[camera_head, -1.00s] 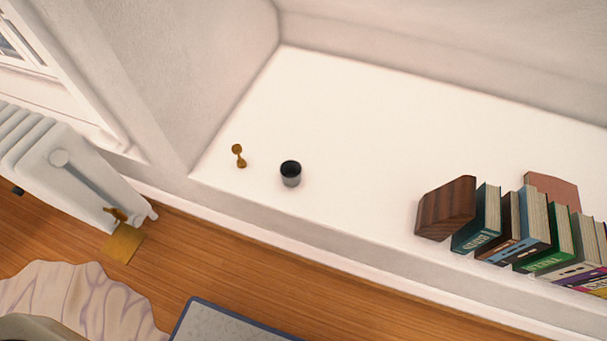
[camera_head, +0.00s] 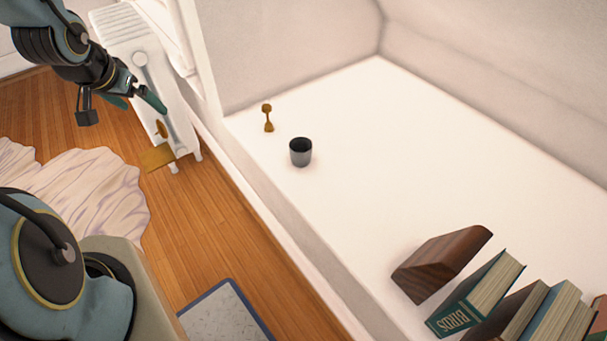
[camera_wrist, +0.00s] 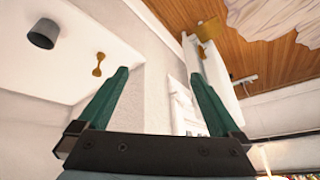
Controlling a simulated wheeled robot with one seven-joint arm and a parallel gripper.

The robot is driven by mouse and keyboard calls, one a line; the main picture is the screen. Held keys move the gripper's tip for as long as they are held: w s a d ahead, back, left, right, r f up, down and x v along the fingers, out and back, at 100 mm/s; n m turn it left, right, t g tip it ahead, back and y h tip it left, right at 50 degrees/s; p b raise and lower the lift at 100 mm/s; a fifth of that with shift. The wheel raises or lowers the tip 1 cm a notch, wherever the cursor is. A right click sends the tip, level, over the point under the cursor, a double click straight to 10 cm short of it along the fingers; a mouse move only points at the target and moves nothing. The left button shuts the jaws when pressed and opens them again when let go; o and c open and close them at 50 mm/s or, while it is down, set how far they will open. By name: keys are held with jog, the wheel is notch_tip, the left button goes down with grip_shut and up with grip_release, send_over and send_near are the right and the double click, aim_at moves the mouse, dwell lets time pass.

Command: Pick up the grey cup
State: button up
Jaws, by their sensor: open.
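The grey cup (camera_head: 300,153) stands upright on the white ledge in the head view, near the ledge's front left part. Its inside looks dark. In the wrist view the cup (camera_wrist: 44,34) shows at the upper left, outside the fingers. My gripper (camera_head: 140,100) is at the upper left of the head view, in front of the radiator and well to the left of the cup. In the wrist view my gripper (camera_wrist: 160,85) has its two green fingers spread apart with nothing between them.
A small gold dumbbell-shaped object (camera_head: 267,118) stands just left of the cup. A wooden block (camera_head: 440,264) and several books (camera_head: 475,294) stand at the ledge's lower right. A white radiator (camera_head: 135,40) is beside the ledge. The ledge (camera_head: 400,150) between cup and books is clear.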

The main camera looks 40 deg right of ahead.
jog(key=s+d+f+m+h+b, duration=0.35)
jog(key=d+f+b, duration=0.45)
jog(key=d+f, duration=0.5)
jog(key=m+g+h+b, duration=0.5)
jog(key=h+b, duration=0.1)
jog(key=b, duration=0.4)
send_near(309, 148)
jog(key=d+f, duration=0.1)
jog(key=d+f+b, duration=0.1)
jog(key=d, duration=0.1)
jog(key=shift+w+f+h, duration=0.15)
jog(key=shift+f+h, duration=0.05)
jog(key=shift+h, duration=0.05)
jog(key=b+x, duration=0.2)
jog(key=x, duration=0.4)
jog(key=shift+d+r, duration=0.1)
jog(key=shift+d, duration=0.15)
jog(key=c, duration=1.2)
